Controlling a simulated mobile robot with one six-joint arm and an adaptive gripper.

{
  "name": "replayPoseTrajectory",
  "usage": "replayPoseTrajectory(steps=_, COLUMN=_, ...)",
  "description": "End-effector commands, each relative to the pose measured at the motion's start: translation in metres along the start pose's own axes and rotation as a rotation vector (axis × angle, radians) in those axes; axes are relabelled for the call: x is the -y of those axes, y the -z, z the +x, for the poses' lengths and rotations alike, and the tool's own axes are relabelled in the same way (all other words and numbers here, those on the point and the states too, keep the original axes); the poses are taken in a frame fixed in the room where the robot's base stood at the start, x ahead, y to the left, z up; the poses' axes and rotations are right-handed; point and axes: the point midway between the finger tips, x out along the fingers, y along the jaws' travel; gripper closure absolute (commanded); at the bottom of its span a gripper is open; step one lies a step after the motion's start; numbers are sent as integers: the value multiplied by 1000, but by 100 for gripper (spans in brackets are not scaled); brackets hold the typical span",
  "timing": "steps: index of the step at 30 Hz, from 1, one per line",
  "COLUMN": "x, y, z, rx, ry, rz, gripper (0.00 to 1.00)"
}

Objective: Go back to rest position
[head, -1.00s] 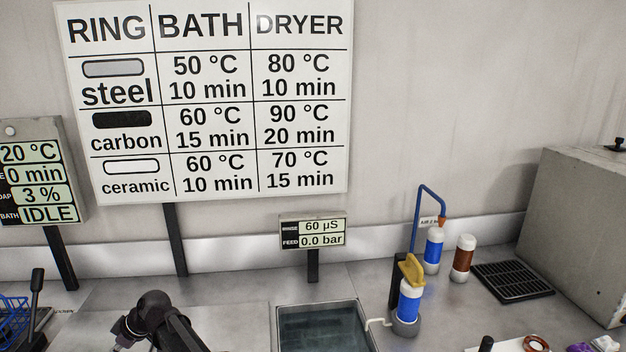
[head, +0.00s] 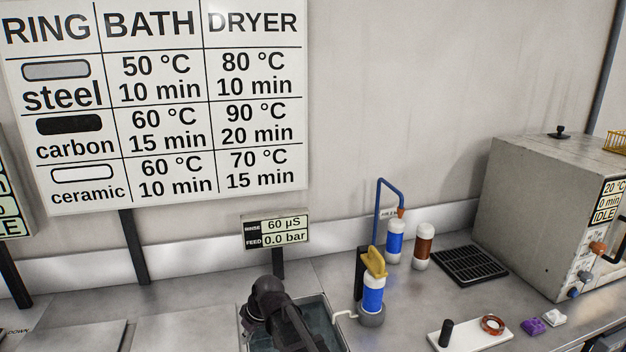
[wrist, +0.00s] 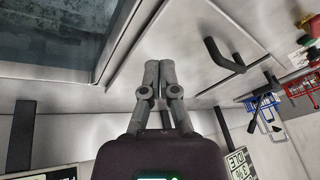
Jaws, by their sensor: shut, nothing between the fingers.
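My gripper (wrist: 158,75) shows in the wrist view with its two fingers together and nothing between them. It hangs above the steel bench, beside the edge of the rinse basin (wrist: 60,45). In the head view my dark arm stands in front of the basin (head: 330,325) and hides its left part. The gripper's fingers are not visible in the head view.
A blue and white cartridge under a yellow handle (head: 374,290) stands right of the basin. A grey dryer (head: 545,215) is at the right. A white tray (head: 480,332) with a brown ring (head: 492,324) lies in front. A black lever (wrist: 222,58) and blue basket (wrist: 262,112) show in the wrist view.

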Motion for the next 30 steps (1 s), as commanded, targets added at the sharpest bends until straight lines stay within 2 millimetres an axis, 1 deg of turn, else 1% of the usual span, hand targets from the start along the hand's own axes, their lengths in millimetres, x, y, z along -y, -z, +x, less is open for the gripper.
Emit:
replayPoseTrajectory(steps=1, x=-12, y=-18, z=-9, rx=10, ry=-18, rz=44, gripper=100)
replayPoseTrajectory(steps=5, x=-42, y=-57, z=-27, rx=42, ry=-64, rz=161, gripper=100)
replayPoseTrajectory(steps=6, x=-50, y=-69, z=-33, rx=52, ry=-78, rz=196, gripper=100)
replayPoseTrajectory(steps=11, x=-79, y=-119, z=-55, rx=89, ry=-134, rz=344, gripper=100)
replayPoseTrajectory(steps=15, x=-99, y=-164, z=-74, rx=121, ry=-184, rz=474, gripper=100)
replayPoseTrajectory(steps=17, x=-106, y=-184, z=-83, rx=134, ry=-204, rz=531, gripper=100)
replayPoseTrajectory(steps=21, x=-120, y=-229, z=-102, rx=165, ry=-254, rz=663, gripper=100)
replayPoseTrajectory(steps=24, x=-126, y=-258, z=-114, rx=183, ry=-286, rz=751, gripper=100)
replayPoseTrajectory(steps=27, x=-130, y=-281, z=-123, rx=198, ry=-312, rz=821, gripper=100)
replayPoseTrajectory(steps=30, x=-132, y=-296, z=-129, rx=208, ry=-329, rz=869, gripper=100)
